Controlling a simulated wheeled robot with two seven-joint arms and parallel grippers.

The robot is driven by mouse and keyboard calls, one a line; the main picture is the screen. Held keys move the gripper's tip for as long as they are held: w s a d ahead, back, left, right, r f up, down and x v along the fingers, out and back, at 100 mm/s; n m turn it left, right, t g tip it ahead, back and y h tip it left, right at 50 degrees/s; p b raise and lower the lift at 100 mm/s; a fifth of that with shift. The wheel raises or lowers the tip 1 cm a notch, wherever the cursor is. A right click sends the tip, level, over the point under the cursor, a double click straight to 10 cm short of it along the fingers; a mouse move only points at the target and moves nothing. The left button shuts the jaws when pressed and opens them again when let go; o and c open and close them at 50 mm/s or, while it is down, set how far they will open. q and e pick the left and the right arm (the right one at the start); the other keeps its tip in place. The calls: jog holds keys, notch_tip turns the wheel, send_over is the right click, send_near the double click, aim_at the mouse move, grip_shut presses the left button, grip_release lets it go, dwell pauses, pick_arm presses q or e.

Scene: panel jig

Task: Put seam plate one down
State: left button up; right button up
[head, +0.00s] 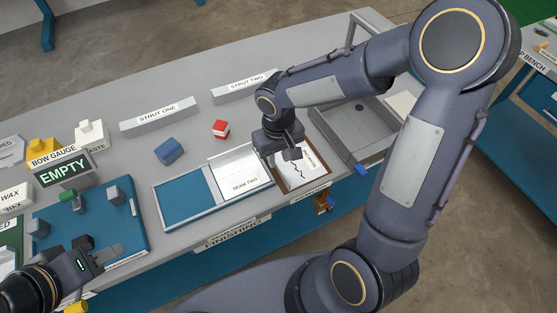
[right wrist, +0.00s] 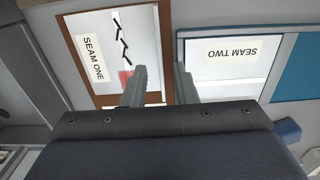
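Seam plate one (head: 311,172), white with a black zigzag line, lies flat inside a brown-framed tray (head: 302,187). In the right wrist view the plate (right wrist: 96,70) shows its SEAM ONE label and a reddish patch beside one finger. My right gripper (head: 281,159) is above the tray's left side, its fingers apart with nothing visible between them. In its wrist view the fingertips (right wrist: 160,80) straddle the gap between the brown tray and the blue tray. Seam plate two (head: 240,172) lies in the blue tray's right half. My left gripper (head: 108,253) is at the lower left; its opening is unclear.
The blue tray (head: 163,218) has an empty left half. Struts one (head: 159,116) and two (head: 245,87) lie farther back. A grey basin (head: 352,118) is right. An EMPTY sign (head: 63,170) stands left.

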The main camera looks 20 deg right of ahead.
notch_tip(320, 180, up, 9)
jog(key=s+d+r+m+t+y, duration=0.1)
jog(key=s+r+t+y, duration=0.1)
jog(key=s, duration=0.5)
jog(key=s+d+r+m+t+y, duration=0.1)
jog(key=s+d+t, duration=0.1)
jog(key=s, duration=0.6)
jog(key=shift+s+r+m+t+y, duration=0.2)
jog(key=shift+r+m+t+y, duration=0.15)
jog(key=shift+t, duration=0.45)
